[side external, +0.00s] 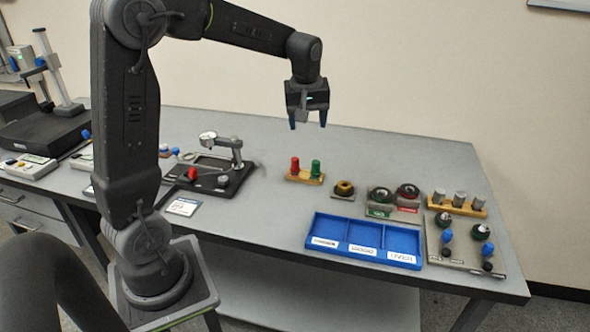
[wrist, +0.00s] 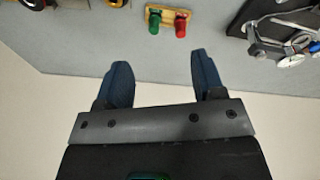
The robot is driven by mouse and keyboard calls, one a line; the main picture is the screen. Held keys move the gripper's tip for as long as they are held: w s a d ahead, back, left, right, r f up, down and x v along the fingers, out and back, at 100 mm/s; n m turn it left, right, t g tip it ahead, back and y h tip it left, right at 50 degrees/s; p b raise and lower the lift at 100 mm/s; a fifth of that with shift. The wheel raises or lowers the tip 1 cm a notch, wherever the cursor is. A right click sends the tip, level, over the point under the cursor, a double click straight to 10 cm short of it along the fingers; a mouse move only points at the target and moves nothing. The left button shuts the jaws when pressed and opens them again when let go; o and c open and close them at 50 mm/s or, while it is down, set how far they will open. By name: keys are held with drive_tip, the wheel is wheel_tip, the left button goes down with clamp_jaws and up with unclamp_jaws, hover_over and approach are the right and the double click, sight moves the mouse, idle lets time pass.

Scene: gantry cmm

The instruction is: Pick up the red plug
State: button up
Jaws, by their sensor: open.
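The red plug (side external: 295,165) stands upright in a small wooden block (side external: 304,178) on the grey table, left of a green plug (side external: 316,168). In the wrist view the red plug (wrist: 181,26) shows to the right of the green plug (wrist: 155,22), beyond my fingertips. My gripper (side external: 308,123) hangs above and behind the block, blue fingers pointing down, well clear of the plugs. In the wrist view my gripper (wrist: 163,72) has its two fingers wide apart with nothing between them.
A blue three-compartment tray (side external: 310,247) lies in front. Ring gauges (side external: 380,196) and a wooden block with grey cylinders (side external: 457,203) stand at right. A dial gauge fixture on a black base (side external: 215,178) stands left of the plugs. Bare table (side external: 400,155) lies behind them.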

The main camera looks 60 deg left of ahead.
sight(295, 158)
drive_tip(key=w+a+f+n, duration=0.1)
drive_tip(key=a+f, duration=0.3)
drive_tip(key=f, duration=0.1)
drive_tip(key=w+a+f+n+g, duration=0.1)
drive_tip(key=a+f+n, duration=0.1)
drive_tip(key=f, duration=0.3)
drive_tip(key=w+a+f+n, duration=0.2)
drive_tip(key=a+f, duration=0.3)
drive_tip(key=shift+a+f+g, duration=0.3)
drive_tip(key=shift+s+a+f, duration=0.1)
drive_tip(key=shift+a+f, duration=0.1)
drive_tip(key=shift+f, duration=0.75)
drive_tip(key=shift+w+a+f, duration=0.1)
drive_tip(key=shift+a+f, duration=0.15)
drive_tip(key=shift+f, duration=0.75)
drive_tip(key=shift+s+a+f, duration=0.1)
drive_tip(key=shift+a+f, duration=0.1)
drive_tip(key=shift+f, duration=0.75)
drive_tip(key=shift+c, duration=0.2)
drive_tip(key=c, duration=1)
drive_tip(key=shift+r, duration=0.15)
